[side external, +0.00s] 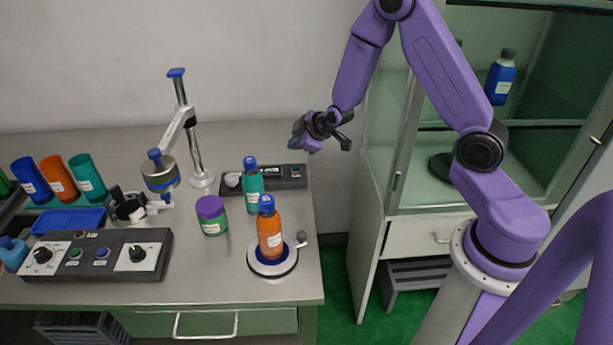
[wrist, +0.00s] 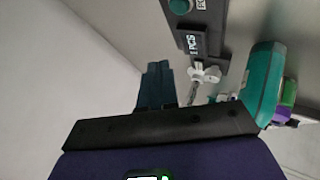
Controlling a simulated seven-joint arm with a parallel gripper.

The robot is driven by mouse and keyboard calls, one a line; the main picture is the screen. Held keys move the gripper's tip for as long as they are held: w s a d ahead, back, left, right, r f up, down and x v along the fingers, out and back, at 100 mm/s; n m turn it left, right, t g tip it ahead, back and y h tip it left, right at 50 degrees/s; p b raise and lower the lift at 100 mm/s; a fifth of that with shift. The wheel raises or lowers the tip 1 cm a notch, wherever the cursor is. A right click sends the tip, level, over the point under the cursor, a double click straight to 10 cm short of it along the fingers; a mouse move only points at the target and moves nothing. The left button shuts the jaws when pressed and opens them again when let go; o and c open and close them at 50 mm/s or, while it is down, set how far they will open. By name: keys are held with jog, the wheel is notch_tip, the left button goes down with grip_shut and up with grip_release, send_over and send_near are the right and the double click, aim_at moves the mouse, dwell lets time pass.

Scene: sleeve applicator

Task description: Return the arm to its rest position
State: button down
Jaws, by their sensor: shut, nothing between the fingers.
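My gripper (side external: 301,139) is held in the air above the right rear edge of the bench, level and pointing left. It is shut and empty. In the wrist view its closed fingers (wrist: 157,84) show as one dark block, with the teal bottle (wrist: 263,84) to the right. My purple arm reaches over from its pedestal on the right. The teal bottle (side external: 253,187) stands upright in front of a black scale-like unit with a display (side external: 284,176), below my gripper. An orange bottle (side external: 270,232) with a blue cap stands upright on a round white plate (side external: 272,267).
An applicator stand (side external: 191,137) rises at the bench's back. A purple-lidded jar (side external: 211,215), control panel (side external: 97,255), blue tray (side external: 69,220) and coloured sleeves (side external: 59,180) occupy the bench. A glass cabinet (side external: 400,190) stands close to my arm. Air above the bench's right side is free.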

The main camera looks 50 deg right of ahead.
jog(key=s+a+r+n+g+y, duration=0.1)
jog(key=s+a+r+g+y, duration=0.2)
jog(key=s+a, duration=0.55)
jog(key=s+a+r+n+g, duration=0.1)
jog(key=s+a+r+g, duration=0.1)
jog(key=s+a+r, duration=0.45)
jog(key=s+d+r+n+g+h, duration=0.1)
jog(key=s+d+g, duration=0.1)
jog(key=s, duration=0.9)
jog(key=s+d+r+n+g+h, duration=0.1)
jog(key=s+d+r, duration=0.1)
jog(key=s, duration=0.9)
jog(key=shift+s+r+g, duration=0.2)
jog(key=shift+r+g, duration=0.1)
jog(key=shift+g, duration=0.1)
